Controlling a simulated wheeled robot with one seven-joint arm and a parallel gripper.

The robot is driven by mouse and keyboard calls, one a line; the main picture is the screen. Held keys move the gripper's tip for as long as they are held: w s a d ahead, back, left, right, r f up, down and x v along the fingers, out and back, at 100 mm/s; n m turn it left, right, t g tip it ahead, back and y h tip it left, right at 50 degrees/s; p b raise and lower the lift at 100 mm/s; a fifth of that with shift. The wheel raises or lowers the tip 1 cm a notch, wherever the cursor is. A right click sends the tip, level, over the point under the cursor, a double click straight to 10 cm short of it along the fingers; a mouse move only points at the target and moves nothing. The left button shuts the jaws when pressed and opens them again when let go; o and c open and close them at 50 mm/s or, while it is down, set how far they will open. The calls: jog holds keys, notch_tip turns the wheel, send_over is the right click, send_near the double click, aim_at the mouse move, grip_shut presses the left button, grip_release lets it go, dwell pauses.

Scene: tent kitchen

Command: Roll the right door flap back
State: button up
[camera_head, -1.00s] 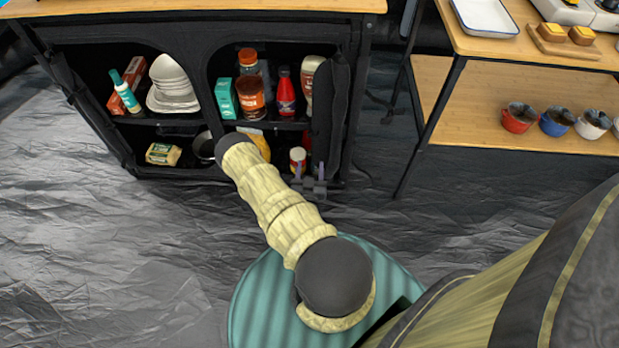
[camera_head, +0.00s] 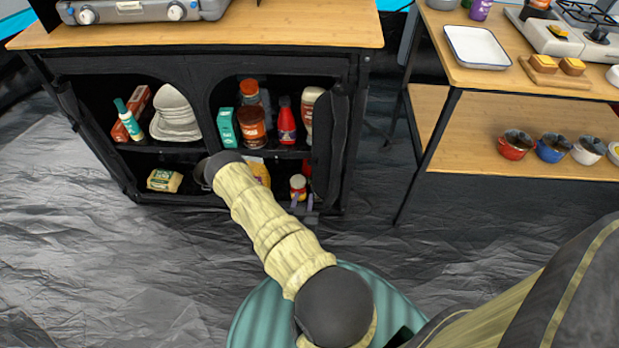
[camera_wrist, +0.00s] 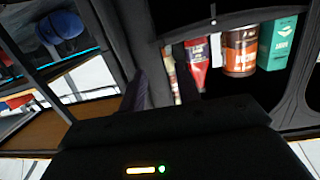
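The right door flap (camera_head: 328,140) is a dark fabric strip hanging bunched at the right edge of the cabinet's right opening. That opening is uncovered, and its shelves show. My gripper (camera_head: 303,202) is low in front of this opening, just left of the flap's lower end. Its two fingers stand apart with no fabric visibly held between them. In the wrist view the fingers (camera_wrist: 161,85) are also apart, beside dark fabric and with shelf goods beyond. I cannot tell whether a finger touches the flap.
A lidded jar (camera_head: 298,186) stands close behind my gripper. A wooden shelf table (camera_head: 470,130) with several mugs stands to the right. Floor between them is clear.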

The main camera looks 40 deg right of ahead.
jog(key=w+a+r+n+g+y, duration=0.1)
jog(key=w+a+r+g+y, duration=0.1)
jog(key=w+a+r+y, duration=0.35)
jog(key=w+a+r+n+g+y, duration=0.1)
jog(key=w+a+r+g+y, duration=0.2)
jog(key=a+r, duration=0.5)
jog(key=s+a+r+n+g+y, duration=0.1)
jog(key=s+a+r+n, duration=0.3)
jog(key=s+r, duration=0.4)
jog(key=s+a+r+n+g+y, duration=0.2)
jog(key=s+a+r, duration=0.4)
jog(key=r, duration=0.4)
jog(key=shift+s+n+g+y, duration=0.3)
jog(key=shift+s+n+y, duration=0.15)
jog(key=shift+s+n, duration=0.55)
jog(key=shift+w+r, duration=0.1)
jog(key=shift+w, duration=0.2)
